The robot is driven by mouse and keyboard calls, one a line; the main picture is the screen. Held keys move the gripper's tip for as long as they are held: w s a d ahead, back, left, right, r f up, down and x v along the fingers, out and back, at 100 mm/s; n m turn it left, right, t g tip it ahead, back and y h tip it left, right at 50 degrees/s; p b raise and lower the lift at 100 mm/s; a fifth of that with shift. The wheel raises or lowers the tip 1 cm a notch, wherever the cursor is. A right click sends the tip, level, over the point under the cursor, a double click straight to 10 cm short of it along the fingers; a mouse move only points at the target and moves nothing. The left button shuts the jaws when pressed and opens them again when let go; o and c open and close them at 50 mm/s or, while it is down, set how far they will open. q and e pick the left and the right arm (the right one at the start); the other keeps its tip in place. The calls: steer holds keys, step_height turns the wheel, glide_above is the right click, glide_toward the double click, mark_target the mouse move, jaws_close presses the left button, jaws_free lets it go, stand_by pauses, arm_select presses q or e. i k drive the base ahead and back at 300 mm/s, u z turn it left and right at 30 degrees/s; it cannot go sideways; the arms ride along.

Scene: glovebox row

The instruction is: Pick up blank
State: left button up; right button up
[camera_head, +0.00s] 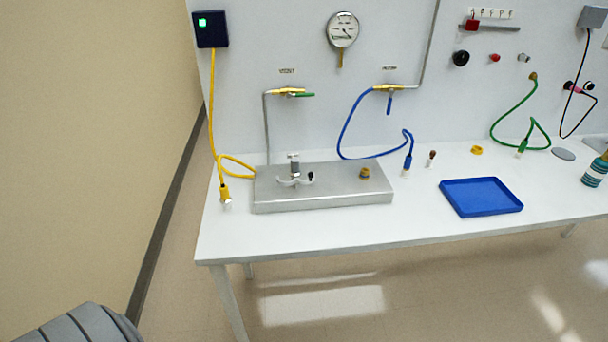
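I cannot tell for sure which thing is the blank. A small reddish-brown fitting (432,157) stands on the white bench right of the blue hose's end. A short yellow ring-like piece (476,150) lies farther right, behind the blue tray. A brass fitting (365,173) sits on the right part of the steel block's top. Red and black round pieces show on the wall panel above. Neither of my grippers is in view.
The steel block (325,197) carries a clamp-like fitting (294,172). A yellow cable (212,120), blue hose (345,130) and green hose (497,125) hang down to the white bench (410,222). An empty blue tray (480,197) and a banded bottle (596,172) stand right.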

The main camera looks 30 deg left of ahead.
mark_target(294, 172)
steer(key=z, duration=3.05)
steer(key=k, duration=1.1)
steer(key=u, duration=1.95)
